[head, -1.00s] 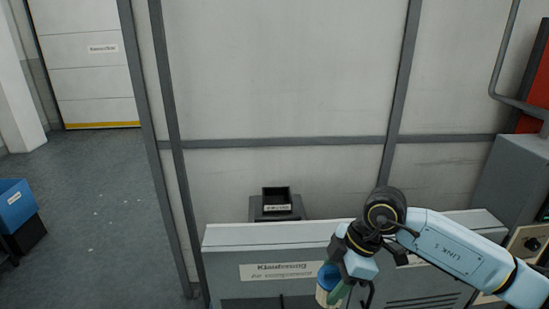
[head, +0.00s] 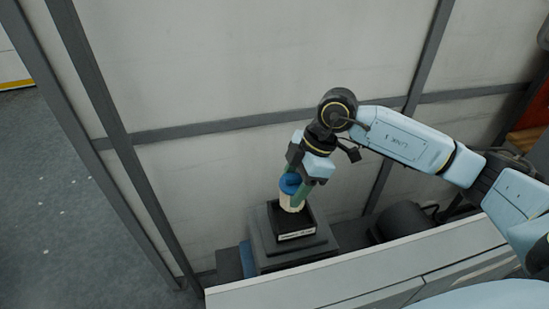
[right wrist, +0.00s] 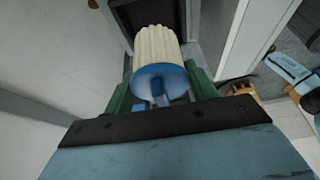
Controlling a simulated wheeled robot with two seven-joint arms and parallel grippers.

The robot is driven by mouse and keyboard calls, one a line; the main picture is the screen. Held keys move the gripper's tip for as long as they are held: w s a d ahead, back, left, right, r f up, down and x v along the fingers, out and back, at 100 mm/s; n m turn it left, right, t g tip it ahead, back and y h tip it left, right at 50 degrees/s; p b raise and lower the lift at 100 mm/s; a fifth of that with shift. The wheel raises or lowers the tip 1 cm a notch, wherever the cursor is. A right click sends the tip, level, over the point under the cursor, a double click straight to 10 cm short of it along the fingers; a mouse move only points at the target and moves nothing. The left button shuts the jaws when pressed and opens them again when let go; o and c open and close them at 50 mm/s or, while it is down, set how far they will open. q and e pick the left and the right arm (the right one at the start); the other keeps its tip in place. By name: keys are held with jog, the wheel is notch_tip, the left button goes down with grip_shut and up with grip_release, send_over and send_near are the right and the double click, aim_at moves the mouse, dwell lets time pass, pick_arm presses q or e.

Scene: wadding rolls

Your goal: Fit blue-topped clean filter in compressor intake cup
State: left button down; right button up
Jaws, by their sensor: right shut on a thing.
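The filter (head: 292,196) has a blue cap and a cream body, and stands roughly upright with the cap on top. My right gripper (head: 294,186) is shut on it near the cap with its green fingers. The filter's lower end is at the mouth of a black, square, open box (head: 297,235) with a white label. I cannot tell whether that end is inside the box. In the right wrist view, the filter's pleated body (right wrist: 157,45) points toward the dark box (right wrist: 118,14). No part of the box is clearly recognisable as a round cup. My left gripper is out of view.
The box stands on a dark stepped pedestal (head: 275,255) behind a grey cabinet (head: 330,285). A dark rounded body (head: 406,221) lies right of it. A panelled wall (head: 240,70) with grey rails is close behind. Open floor (head: 70,200) lies left.

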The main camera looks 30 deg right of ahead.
jog(key=shift+w, duration=0.2)
jog(key=shift+s+f+b, duration=0.35)
jog(key=shift+b, duration=0.1)
jog(key=shift+f+b, duration=0.25)
jog(key=shift+b, duration=0.05)
jog(key=shift+f+b, duration=0.35)
jog(key=shift+w+f+b, duration=0.1)
jog(key=shift+f+b, duration=0.55)
jog(key=shift+f, duration=0.6)
jog(key=shift+f+b, duration=0.5)
jog(key=shift+f, duration=0.15)
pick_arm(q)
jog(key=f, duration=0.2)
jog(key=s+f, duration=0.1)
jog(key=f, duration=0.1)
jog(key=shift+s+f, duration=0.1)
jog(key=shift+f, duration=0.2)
pick_arm(e)
jog(key=shift+f, duration=0.1)
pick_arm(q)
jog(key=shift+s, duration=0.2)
